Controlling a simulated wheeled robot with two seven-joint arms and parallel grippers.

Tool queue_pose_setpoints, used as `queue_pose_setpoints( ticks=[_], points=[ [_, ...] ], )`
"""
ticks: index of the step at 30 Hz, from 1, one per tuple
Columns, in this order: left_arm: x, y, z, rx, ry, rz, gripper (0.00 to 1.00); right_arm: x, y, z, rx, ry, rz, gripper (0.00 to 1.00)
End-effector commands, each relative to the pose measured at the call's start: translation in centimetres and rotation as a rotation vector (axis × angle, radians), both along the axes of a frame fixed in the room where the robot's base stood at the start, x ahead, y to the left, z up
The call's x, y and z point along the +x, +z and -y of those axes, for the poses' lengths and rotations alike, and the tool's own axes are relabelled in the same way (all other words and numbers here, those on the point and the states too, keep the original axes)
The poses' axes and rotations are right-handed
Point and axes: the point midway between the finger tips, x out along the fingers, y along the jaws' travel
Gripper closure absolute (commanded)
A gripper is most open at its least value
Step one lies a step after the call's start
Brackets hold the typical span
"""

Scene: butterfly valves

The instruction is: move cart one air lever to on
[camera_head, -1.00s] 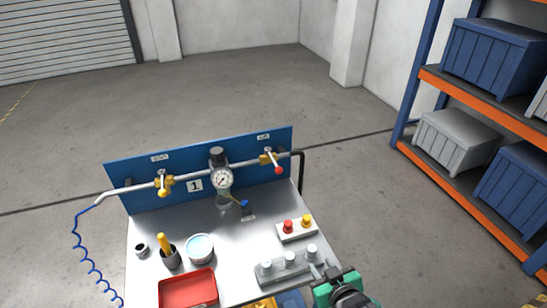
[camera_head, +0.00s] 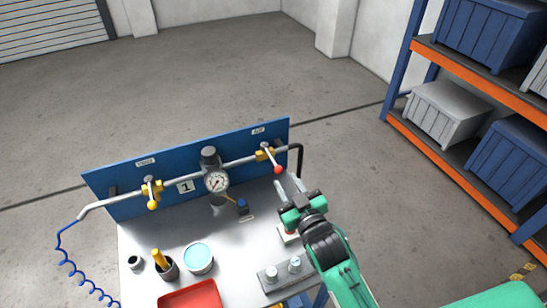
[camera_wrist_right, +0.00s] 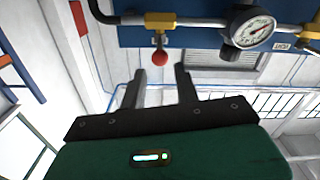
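The cart's blue panel (camera_head: 110,190) carries a pipe and a "1" plate (camera_head: 186,187). At its right end, under a small label (camera_head: 257,131) that seems to read AIR, a yellow valve (camera_head: 263,155) has a short lever ending in a red ball (camera_head: 279,170). The lever slants down and right across the pipe. My right gripper (camera_head: 287,184) is open and empty, just below and in front of the red ball. In the right wrist view the red ball (camera_wrist_right: 160,58) is beyond the gap between the fingertips (camera_wrist_right: 161,73), apart from them. My left gripper is out of view.
A second valve with a yellow ball (camera_head: 152,205) is on the left of the pipe, and a gauge (camera_head: 216,182) is between. The cart top holds a red tray (camera_head: 190,298), cups and a knob block (camera_head: 268,279). Shelving (camera_head: 455,165) stands at right.

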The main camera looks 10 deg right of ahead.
Motion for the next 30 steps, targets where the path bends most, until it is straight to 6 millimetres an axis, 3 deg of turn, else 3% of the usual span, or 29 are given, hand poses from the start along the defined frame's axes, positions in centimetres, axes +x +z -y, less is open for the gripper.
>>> queue_pose_setpoints(
  ticks=[4,9,15,28,30],
  points=[
    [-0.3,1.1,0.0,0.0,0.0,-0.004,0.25,2.9,0.4,-0.6,0.0,0.0,0.002,0.68],
    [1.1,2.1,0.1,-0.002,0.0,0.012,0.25,5.8,0.4,-1.1,0.0,0.0,0.001,0.68],
    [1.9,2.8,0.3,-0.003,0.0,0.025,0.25,8.2,0.2,-1.6,0.0,0.0,-0.001,0.68],
    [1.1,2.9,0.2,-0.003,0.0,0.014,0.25,9.1,0.0,-1.8,0.0,0.0,-0.001,0.68],
    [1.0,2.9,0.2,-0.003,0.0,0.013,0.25,9.0,0.0,-1.8,0.0,0.0,-0.001,0.78]
  ],
)
